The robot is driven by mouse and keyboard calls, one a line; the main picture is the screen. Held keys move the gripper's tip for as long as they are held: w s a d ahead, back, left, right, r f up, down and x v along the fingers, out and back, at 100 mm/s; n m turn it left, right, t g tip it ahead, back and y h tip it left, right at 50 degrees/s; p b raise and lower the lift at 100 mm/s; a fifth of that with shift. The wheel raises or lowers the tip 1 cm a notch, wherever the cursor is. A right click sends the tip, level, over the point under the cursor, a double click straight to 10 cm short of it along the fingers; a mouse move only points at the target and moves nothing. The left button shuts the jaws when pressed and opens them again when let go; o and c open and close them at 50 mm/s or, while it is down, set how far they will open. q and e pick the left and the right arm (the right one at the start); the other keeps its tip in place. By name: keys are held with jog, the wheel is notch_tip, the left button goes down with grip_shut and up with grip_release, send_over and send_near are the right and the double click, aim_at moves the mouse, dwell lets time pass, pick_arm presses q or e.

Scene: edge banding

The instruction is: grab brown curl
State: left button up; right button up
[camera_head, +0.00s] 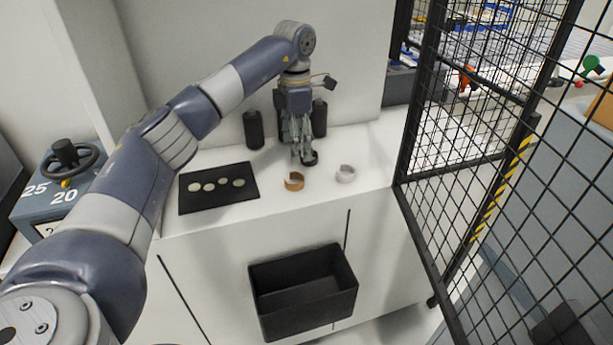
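The brown curl (294,181), an open ring-like strip, lies on the white counter (270,219) near its front edge. My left gripper (303,158) points down just behind it and slightly to its right, at a black curl (311,157). The fingers are small in view and partly overlap the black curl; whether they are open or touch it I cannot tell. A white curl (345,173) lies to the right of the brown one. My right gripper is not in view.
A black mat (218,203) with several pale discs lies at left on the counter. Black cylinders (253,129) stand behind. A black bin (304,285) hangs on the counter's front. A black mesh fence (470,130) bounds the right side.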

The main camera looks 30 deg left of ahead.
pick_arm(q)
send_over(295, 175)
jog(key=s, duration=0.2)
jog(key=f, duration=0.2)
jog(key=d+f, duration=0.1)
jog(key=f, duration=0.1)
jog(key=shift+w+p, duration=0.25)
jog(key=shift+p, duration=0.1)
jog(key=shift+f, duration=0.35)
notch_tip(295, 175, down, 5)
jog(key=shift+r+p, duration=0.1)
jog(key=shift+p, duration=1)
jog(key=c, duration=0.8)
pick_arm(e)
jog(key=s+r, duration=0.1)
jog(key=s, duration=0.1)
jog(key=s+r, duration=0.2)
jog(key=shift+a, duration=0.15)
